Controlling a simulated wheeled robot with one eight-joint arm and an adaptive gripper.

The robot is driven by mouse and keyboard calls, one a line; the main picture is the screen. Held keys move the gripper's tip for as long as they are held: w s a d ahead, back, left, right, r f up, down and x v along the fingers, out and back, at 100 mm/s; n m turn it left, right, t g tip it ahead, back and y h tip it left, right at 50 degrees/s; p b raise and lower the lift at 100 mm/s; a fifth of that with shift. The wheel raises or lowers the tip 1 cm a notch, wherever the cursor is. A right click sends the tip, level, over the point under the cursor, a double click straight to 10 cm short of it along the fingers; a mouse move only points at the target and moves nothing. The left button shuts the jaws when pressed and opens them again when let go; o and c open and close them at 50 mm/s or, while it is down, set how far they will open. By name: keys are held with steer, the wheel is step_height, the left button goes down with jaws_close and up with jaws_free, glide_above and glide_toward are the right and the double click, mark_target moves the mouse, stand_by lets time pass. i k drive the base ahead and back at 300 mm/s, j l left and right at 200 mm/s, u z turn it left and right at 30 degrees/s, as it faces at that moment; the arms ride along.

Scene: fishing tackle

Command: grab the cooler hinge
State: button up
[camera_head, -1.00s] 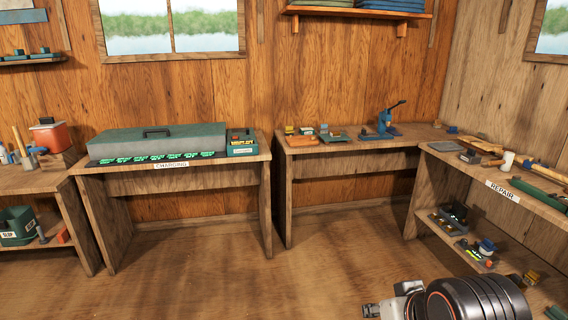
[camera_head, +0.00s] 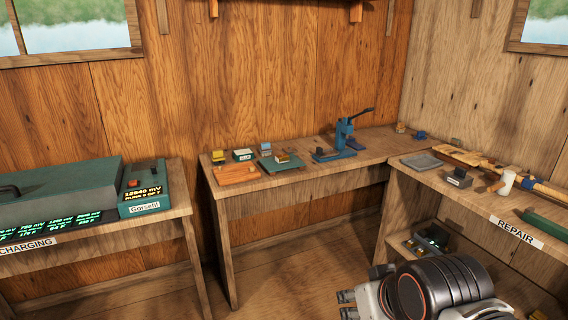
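I cannot make out the cooler hinge for certain. Several small parts lie on the corner bench and the repair bench (camera_head: 515,236), too small to name surely. My gripper (camera_head: 346,305) shows at the bottom of the view, in front of and below the repair bench, apart from everything on it. Its fingers are small and partly cut off by the lower edge, so I cannot tell whether it is open or shut.
The corner bench (camera_head: 300,185) carries a blue press (camera_head: 343,140), an orange-brown board (camera_head: 237,175) and a green mat. The charging bench (camera_head: 150,222) stands left with a green case (camera_head: 60,190). Floor between is clear.

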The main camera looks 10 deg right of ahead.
mark_target(284, 157)
steer(key=i+l+u, duration=0.2)
steer(key=i, duration=0.3)
steer(key=i+l+u, duration=0.15)
steer(key=i+l, duration=0.3)
steer(key=i+l+u, duration=0.2)
steer(key=i+l, duration=0.2)
steer(key=i+l+u, duration=0.2)
steer(key=i+l, duration=0.25)
steer(key=i+l+u, duration=0.15)
steer(key=i+l, duration=0.2)
steer(key=l, duration=0.2)
steer(key=i+l+u, duration=0.2)
steer(key=i+l, duration=0.15)
steer(key=l, duration=0.25)
